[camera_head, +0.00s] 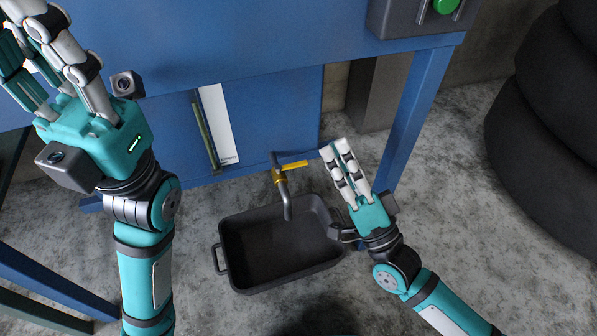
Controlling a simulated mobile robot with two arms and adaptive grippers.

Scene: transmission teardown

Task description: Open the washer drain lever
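The yellow drain lever (295,165) sits on a metal drain pipe (286,201) at the foot of the blue washer (267,110). The lever points right, roughly crosswise to the pipe. The pipe's end hangs over a dark tray (232,243). My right gripper (335,149) is just right of the lever's free end, with a small gap seen between them. Its pale fingers are straight and close together; I cannot tell whether they are open, and its far side is hidden. My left gripper (22,25) is raised at the upper left, fingers spread and empty, far from the lever.
A grey box with a green button (446,5) is at the top right. A blue leg (411,115) stands behind my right gripper. Stacked black tires (545,130) fill the right side. A white label (219,125) is on the washer. The concrete floor (455,205) between leg and tires is clear.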

